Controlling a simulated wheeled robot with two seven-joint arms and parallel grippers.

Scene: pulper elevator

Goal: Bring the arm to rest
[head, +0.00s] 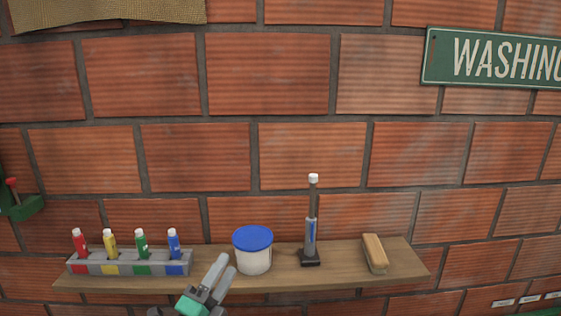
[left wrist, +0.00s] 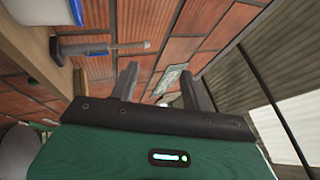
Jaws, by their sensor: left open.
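My left gripper (head: 219,272) is in the head view at the bottom, left of centre, in front of the shelf's front edge. Its two grey fingers point up and right, just left of the white tub (head: 253,260) with a blue lid. The fingers are apart and nothing shows between them. In the left wrist view the gripper (left wrist: 158,80) shows its two dark fingers spread wide and empty, with the brick wall beyond. My right gripper is in neither view.
The wooden shelf (head: 335,277) carries a grey rack (head: 125,268) with red, yellow, green and blue bottles, an upright grey-and-blue tool (head: 310,238) and a wooden brush or block (head: 375,253). A green sign (head: 490,58) hangs on the brick wall (head: 270,85).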

